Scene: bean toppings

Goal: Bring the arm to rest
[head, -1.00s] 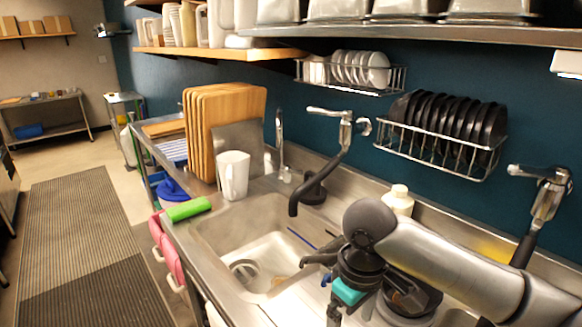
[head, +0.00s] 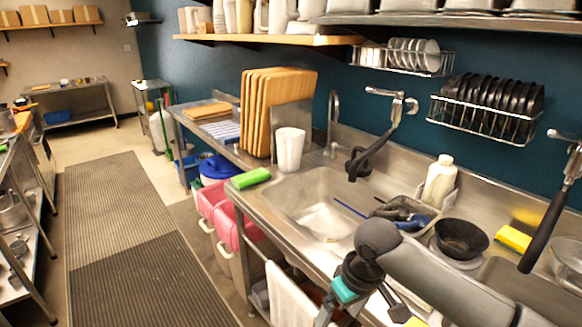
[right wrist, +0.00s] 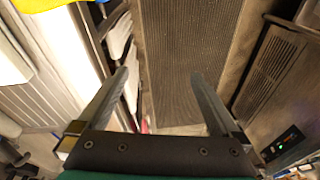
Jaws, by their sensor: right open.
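My right arm (head: 430,268) comes in from the lower right of the head view. It bends down at the front edge of the sink counter. My right gripper (right wrist: 160,76) is open, with nothing between its two fingers in the right wrist view. Below the fingers there is dark ribbed matting and floor. My left arm and gripper are not in view.
The sink (head: 310,200) and steel counter lie beside the right arm, with a black bowl (head: 461,238) and white bottle (head: 440,182) on it. A white towel (head: 290,297) and pink bins (head: 228,232) are at its front. The floor mat (head: 120,215) on the left is clear.

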